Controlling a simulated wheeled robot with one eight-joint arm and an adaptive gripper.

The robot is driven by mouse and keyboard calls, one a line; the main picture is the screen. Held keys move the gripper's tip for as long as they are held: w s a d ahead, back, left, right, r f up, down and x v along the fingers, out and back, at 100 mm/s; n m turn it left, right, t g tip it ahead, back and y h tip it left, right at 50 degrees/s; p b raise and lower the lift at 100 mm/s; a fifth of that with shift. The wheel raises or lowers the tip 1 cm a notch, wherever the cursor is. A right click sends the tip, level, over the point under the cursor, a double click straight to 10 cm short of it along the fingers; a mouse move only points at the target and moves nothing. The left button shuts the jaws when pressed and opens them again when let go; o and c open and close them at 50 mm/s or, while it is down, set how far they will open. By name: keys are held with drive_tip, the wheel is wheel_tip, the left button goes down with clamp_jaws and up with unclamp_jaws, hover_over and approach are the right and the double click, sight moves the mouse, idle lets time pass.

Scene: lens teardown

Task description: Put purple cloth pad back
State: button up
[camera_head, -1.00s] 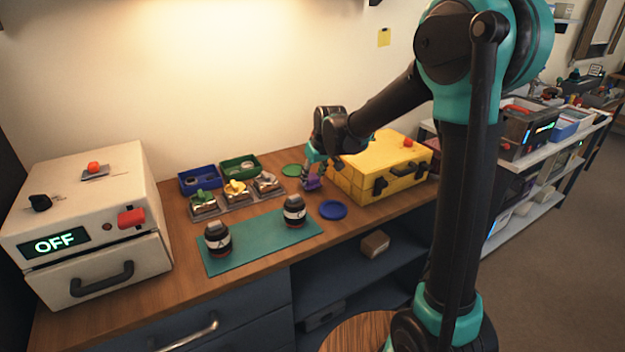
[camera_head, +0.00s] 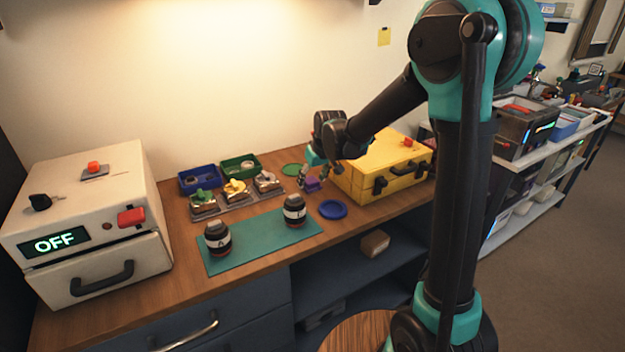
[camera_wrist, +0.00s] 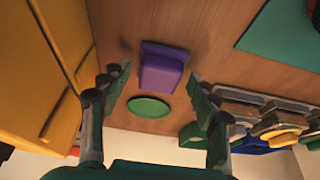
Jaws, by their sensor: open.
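The purple cloth pad (camera_head: 312,184) sits on the wooden bench between the green mat and the yellow case. In the wrist view the purple pad (camera_wrist: 162,68) lies past my fingertips, roughly centred between them. My gripper (camera_head: 313,172) is open and empty above the pad; in the wrist view my gripper (camera_wrist: 158,80) shows its two fingers spread wide. A flat green disc (camera_wrist: 149,107) lies beside the pad; the green disc also shows in the head view (camera_head: 292,169).
The yellow case (camera_head: 385,165) stands close on the right of my gripper. A blue disc (camera_head: 333,209) lies in front. The green mat (camera_head: 255,240) bears two dark jars. Blue (camera_head: 200,180) and green (camera_head: 240,166) trays and a fixture row are to the left.

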drive_tip(key=v, duration=1.2)
drive_tip(key=shift+r, duration=0.2)
